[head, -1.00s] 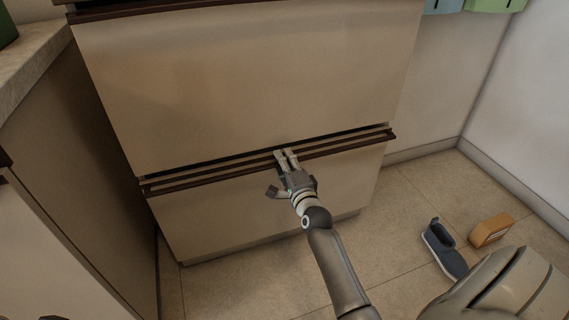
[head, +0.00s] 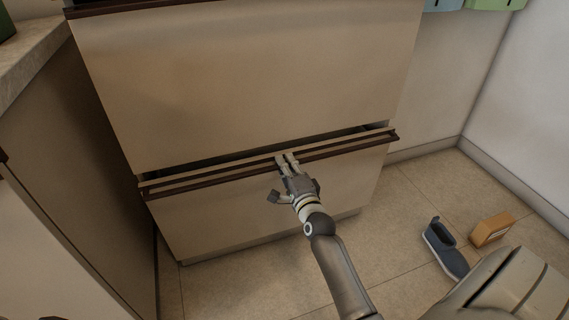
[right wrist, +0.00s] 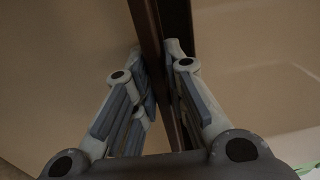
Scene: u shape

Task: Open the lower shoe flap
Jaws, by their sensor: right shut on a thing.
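The lower shoe flap (head: 250,218) is a beige front panel with a dark brown top edge, on the cabinet in the head view. It is tilted slightly outward, with a dark gap above its top edge. My right gripper (head: 286,160) is shut on that top edge near its middle. In the right wrist view the gripper's fingers (right wrist: 160,75) stand on both sides of the dark edge strip (right wrist: 178,40). The upper flap (head: 250,80) above is closed over most of its face. My left gripper is not in view.
A dark blue shoe (head: 444,250) and an orange-brown box (head: 491,229) lie on the tiled floor at the right. A counter side (head: 70,170) stands close at the left. Floor in front of the flap is clear except for my arm.

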